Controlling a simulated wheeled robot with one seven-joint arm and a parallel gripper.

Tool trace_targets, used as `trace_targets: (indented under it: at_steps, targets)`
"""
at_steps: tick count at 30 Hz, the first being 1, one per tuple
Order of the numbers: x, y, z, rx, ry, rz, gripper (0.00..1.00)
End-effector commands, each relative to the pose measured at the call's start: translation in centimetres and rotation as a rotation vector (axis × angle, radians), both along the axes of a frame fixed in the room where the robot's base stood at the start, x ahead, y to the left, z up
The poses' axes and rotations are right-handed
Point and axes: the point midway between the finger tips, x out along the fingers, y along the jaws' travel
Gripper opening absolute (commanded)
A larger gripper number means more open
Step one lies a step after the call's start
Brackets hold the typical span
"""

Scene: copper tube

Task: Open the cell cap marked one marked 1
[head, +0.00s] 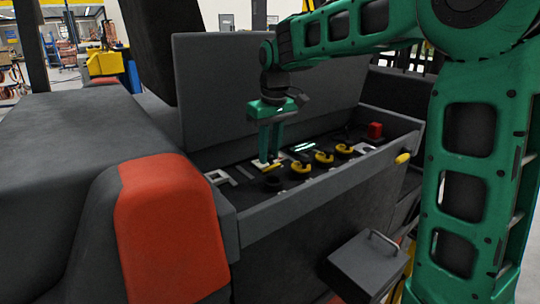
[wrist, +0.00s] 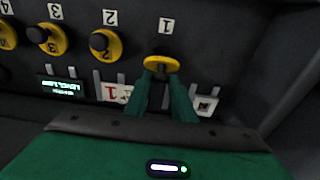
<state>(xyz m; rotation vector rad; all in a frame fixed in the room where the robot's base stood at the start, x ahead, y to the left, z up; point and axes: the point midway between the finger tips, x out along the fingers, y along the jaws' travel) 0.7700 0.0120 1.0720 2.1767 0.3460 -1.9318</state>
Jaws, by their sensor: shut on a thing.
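My gripper (head: 268,163) points down into the open compartment and is shut on a yellow cap. In the wrist view the fingertips (wrist: 162,70) meet at this cap (wrist: 160,62), below the label with an upside-down 1 (wrist: 166,25). The cap shows as a thin yellow disc, without the dark centre of its neighbours. In the head view a dark round shape (head: 272,183) without yellow lies just in front of the fingertips. I cannot tell for certain whether it is an uncovered cell.
Yellow caps with dark centres stand in a row beside it, marked 2 (wrist: 106,45) and 3 (wrist: 46,38). A small lit display (wrist: 60,87) lies near them. The compartment's front wall (head: 320,185) and raised lid (head: 265,85) bound the space. A red block (head: 375,130) sits at the far end.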

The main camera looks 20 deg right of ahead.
Motion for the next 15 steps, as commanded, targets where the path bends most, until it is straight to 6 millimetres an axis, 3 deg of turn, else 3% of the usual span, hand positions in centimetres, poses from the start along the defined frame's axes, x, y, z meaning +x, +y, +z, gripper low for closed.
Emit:
trace_targets:
  at_steps: [15]
  targets:
    - [1.08, 0.17, 0.26, -0.038, 0.114, -0.007, 0.01]
